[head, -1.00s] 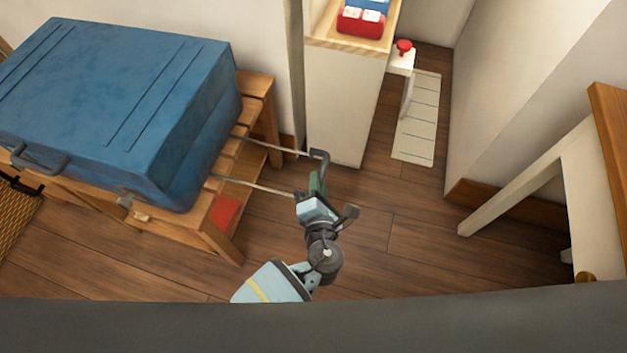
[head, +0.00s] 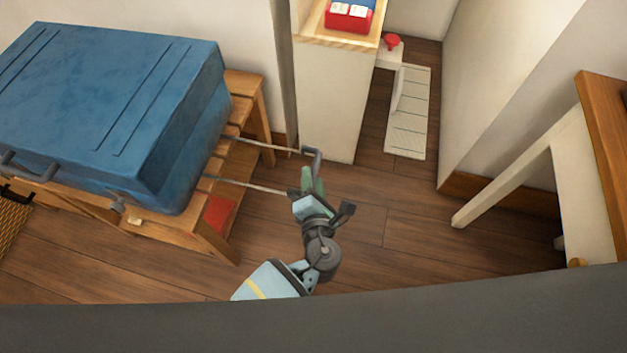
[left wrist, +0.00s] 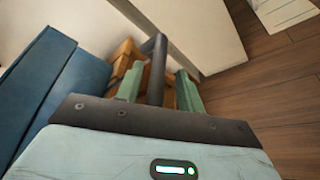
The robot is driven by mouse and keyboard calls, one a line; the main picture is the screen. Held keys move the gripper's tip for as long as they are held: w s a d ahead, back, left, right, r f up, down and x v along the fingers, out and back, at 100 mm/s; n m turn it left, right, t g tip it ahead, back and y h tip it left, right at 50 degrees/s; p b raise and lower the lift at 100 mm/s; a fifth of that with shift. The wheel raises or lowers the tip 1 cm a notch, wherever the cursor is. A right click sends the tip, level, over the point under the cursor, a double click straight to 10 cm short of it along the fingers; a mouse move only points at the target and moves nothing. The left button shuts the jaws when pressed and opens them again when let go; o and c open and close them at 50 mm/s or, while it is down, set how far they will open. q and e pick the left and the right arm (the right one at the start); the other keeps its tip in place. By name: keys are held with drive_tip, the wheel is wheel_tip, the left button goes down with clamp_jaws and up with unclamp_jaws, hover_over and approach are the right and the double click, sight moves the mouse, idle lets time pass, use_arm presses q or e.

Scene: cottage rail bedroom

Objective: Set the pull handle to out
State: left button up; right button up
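The pull handle (head: 318,159) is a dark grip on two thin metal rods that stick out from the right side of the blue suitcase (head: 150,95). The rods show a long stretch outside the case. My left gripper (head: 308,181) is at the near part of the grip. In the left wrist view, the dark grip bar (left wrist: 156,65) runs between the two green fingers (left wrist: 158,88), with a gap visible on each side. The left gripper looks open around it. The gripper hides part of the grip. My right gripper is not in view.
The suitcase lies on a slatted wooden bench (head: 247,100) with a red item (head: 219,211) below. A pale cabinet (head: 335,105) stands just behind the handle. A desk (head: 600,130) is at the right. The wooden floor (head: 410,225) between is clear.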

use_arm(q)
drive_tip(key=p+v, duration=0.2)
drive_tip(key=v, duration=0.6)
drive_tip(key=shift+w, duration=0.1)
idle(0.4)
